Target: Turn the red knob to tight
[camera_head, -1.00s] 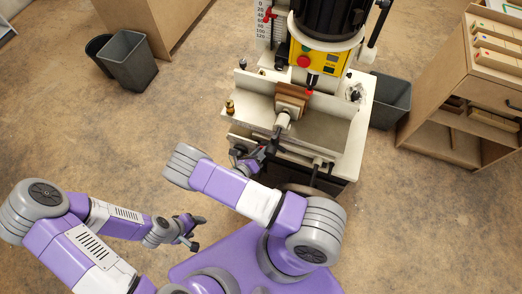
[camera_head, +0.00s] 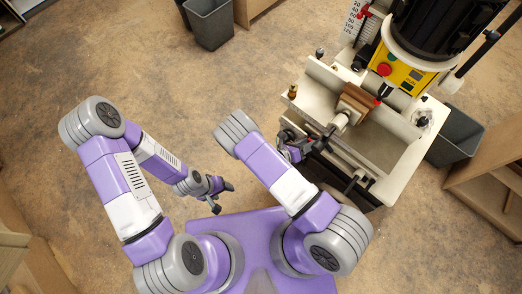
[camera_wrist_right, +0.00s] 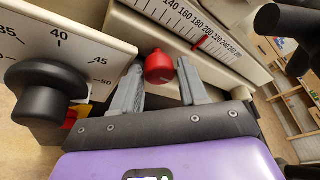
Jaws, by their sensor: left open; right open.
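The red knob (camera_wrist_right: 158,67) shows in the right wrist view, in front of a long white scale plate. My right gripper (camera_wrist_right: 160,75) has its two grey fingers apart, one on each side of the knob. I cannot tell whether they touch it. In the head view my right gripper (camera_head: 297,147) is at the front edge of the machine (camera_head: 372,150), and I cannot make out this knob there. My left gripper (camera_head: 222,190) is open and empty, over the floor away from the machine.
A black round knob (camera_wrist_right: 46,90) on a numbered dial plate (camera_wrist_right: 75,35) stands left of my right gripper. Yellow control panel (camera_head: 402,72) and a wooden block (camera_head: 354,101) are on the machine. Grey bins (camera_head: 210,22) and a wooden cabinet (camera_head: 487,195) stand around.

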